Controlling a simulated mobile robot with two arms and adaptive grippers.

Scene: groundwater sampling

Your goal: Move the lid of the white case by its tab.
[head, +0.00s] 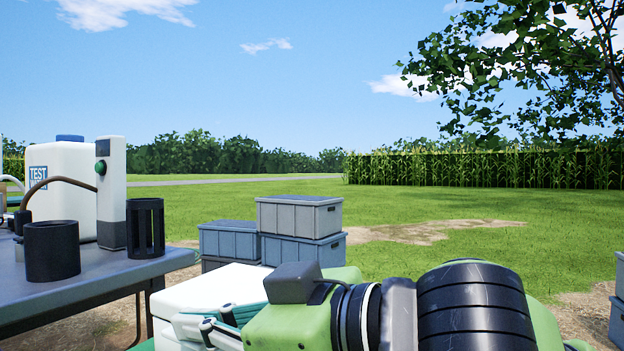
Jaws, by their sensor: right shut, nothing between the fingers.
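The white case (205,287) shows low in the head view, left of the middle, beside the table. Its pale top is visible, while my right arm and gripper cover much of its front and right side. I cannot make out the tab, and I cannot tell whether the lid is open or closed. My right gripper (212,327) is shut and empty at the front of the case. I cannot tell whether its fingers touch the case. My left gripper is out of view.
A grey table (95,280) stands at left with a white TEST container (68,185), a white-grey device with a green button (111,195), a black cup (52,251) and a black holder (145,228). Stacked grey crates (299,217) stand behind the case. Open grass lies beyond.

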